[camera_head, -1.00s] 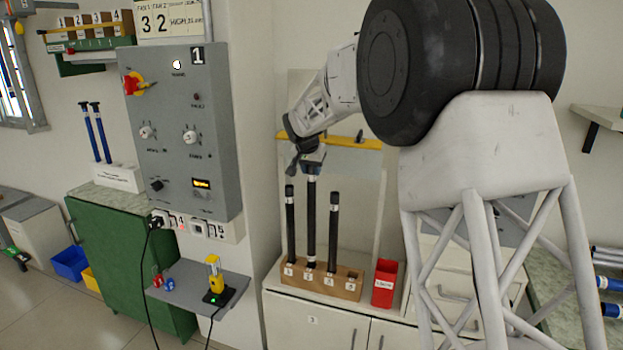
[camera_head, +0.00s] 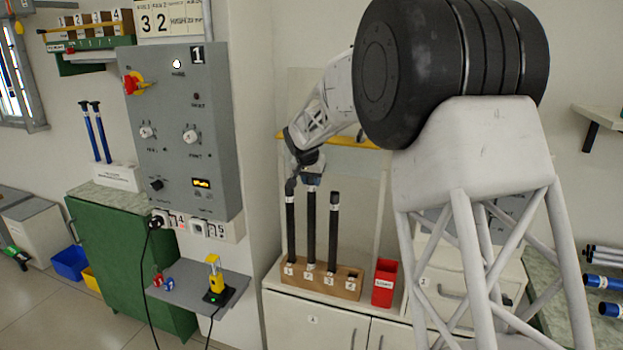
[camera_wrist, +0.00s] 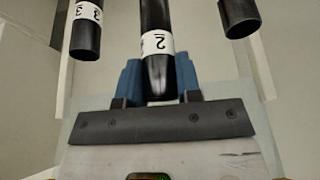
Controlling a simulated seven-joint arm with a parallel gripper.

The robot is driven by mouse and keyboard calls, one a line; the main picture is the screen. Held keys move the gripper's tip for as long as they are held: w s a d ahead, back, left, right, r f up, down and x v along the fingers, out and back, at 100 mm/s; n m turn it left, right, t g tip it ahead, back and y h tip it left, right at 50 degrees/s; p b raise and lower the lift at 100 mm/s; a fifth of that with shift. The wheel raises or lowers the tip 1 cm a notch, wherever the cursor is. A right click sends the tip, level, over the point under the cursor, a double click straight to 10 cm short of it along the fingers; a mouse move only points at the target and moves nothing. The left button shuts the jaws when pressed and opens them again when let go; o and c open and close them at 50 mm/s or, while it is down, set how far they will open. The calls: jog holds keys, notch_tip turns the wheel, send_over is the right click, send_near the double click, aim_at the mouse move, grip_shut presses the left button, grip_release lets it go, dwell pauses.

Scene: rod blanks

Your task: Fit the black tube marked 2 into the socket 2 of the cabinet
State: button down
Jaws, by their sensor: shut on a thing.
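My gripper (camera_head: 311,180) is shut on the upper end of the black tube marked 2 (camera_head: 311,230), below its free top in neither view clearly. The tube is upright, and its white band with a 2 shows between the blue fingers in the wrist view (camera_wrist: 157,43). Its lower end meets the second place of the wooden block (camera_head: 345,292), labelled 2. It stands higher than its neighbours; how deep it sits cannot be told. The block rests on the white cabinet (camera_head: 312,335).
Black tubes stand close on both sides, left (camera_head: 291,235) and right (camera_head: 333,235); the block's rightmost place looks empty. A red box (camera_head: 384,285) stands to the right. A grey panel marked 1 (camera_head: 180,110) projects from the wall at left.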

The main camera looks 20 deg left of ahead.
jog(key=shift+f, duration=0.25)
jog(key=c, duration=0.8)
grip_release()
jog(key=shift+r, duration=0.15)
jog(key=shift+r, duration=0.5)
jog(key=v, duration=1.2)
